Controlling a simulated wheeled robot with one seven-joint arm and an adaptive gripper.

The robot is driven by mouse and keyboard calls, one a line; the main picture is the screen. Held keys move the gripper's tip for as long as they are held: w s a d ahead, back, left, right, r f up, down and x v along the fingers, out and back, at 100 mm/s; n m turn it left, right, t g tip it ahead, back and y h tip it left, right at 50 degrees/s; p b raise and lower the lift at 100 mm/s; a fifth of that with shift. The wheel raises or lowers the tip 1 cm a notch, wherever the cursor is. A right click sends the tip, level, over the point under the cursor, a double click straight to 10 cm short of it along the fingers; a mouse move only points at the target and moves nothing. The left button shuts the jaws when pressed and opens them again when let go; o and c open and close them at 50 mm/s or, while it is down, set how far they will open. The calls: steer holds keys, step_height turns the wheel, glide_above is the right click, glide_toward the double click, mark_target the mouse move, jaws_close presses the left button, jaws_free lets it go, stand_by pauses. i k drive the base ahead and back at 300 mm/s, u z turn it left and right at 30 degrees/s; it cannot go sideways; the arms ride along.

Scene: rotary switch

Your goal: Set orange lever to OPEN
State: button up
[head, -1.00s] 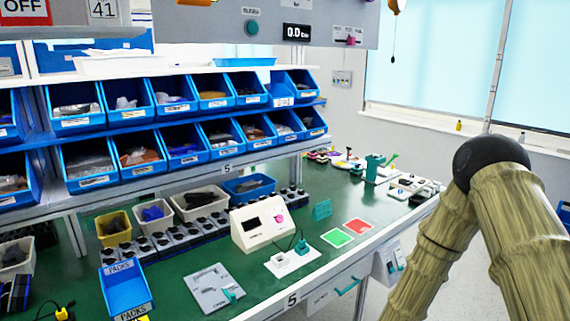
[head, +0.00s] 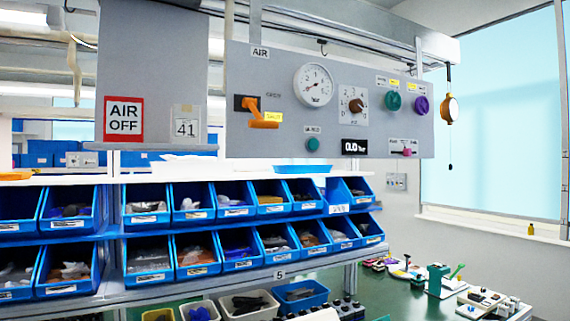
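The orange lever (head: 260,113) is on the left part of the grey overhead panel (head: 330,135), in the head view. Its handle runs from a dark mount down to a thicker orange end at lower right. A small yellow label (head: 273,117) sits beside it; its print is too small to read. The word OPEN seems to stand above the lever, but it is too small to be sure. A sign marked AIR (head: 260,52) is above on the panel. My gripper and arm are not in view.
The panel also bears a round gauge (head: 314,85), a brown rotary knob (head: 357,104), green and purple knobs and a 0.0 display (head: 354,147). An AIR OFF sign (head: 124,119) hangs to the left. Blue bins (head: 147,219) fill shelves below the panel.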

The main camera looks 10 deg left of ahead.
mark_target(260, 123)
steer(key=u, duration=1.75)
steer(key=k, duration=0.5)
steer(key=z, duration=0.55)
